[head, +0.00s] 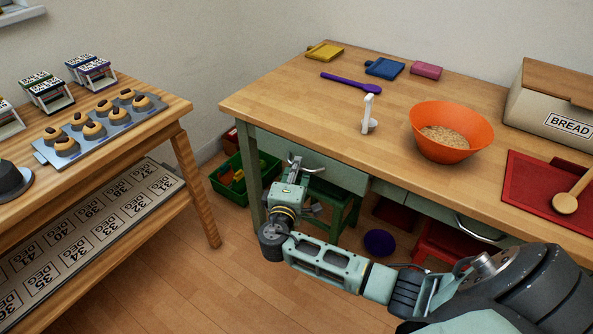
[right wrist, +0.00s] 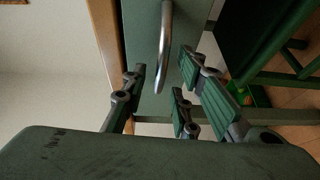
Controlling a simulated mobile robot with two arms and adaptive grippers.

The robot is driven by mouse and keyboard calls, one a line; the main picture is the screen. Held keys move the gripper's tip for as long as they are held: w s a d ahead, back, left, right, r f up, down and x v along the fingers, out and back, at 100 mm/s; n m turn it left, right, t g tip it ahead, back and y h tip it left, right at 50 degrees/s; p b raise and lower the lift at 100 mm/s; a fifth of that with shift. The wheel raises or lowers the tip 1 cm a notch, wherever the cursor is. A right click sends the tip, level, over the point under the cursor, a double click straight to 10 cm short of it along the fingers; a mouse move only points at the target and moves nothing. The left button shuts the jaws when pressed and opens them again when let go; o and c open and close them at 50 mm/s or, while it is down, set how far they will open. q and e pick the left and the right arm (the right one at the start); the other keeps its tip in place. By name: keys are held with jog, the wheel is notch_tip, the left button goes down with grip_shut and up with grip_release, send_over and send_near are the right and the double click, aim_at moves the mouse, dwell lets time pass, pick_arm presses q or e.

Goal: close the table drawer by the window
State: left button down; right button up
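The wooden table (head: 300,95) has two pale green drawers under its top. The left drawer (head: 330,170), nearer the window corner, has a metal bar handle that also shows in the right wrist view (right wrist: 164,50). How far this drawer stands out I cannot tell. My right gripper (head: 293,168) is at this handle. In the right wrist view its fingers (right wrist: 165,88) are spread, with the handle's lower end between them, and they do not visibly clamp it. My left gripper is not in view.
The right drawer's handle (head: 480,230) is near my arm. An orange bowl (head: 452,130), a white upright item (head: 368,112) and a red mat (head: 535,180) are on the tabletop. A green stool (head: 335,205) and green crate (head: 228,183) stand below. Floor between the tables is clear.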

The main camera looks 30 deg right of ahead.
grip_shut()
dwell(0.5)
jog(key=shift+d, duration=0.15)
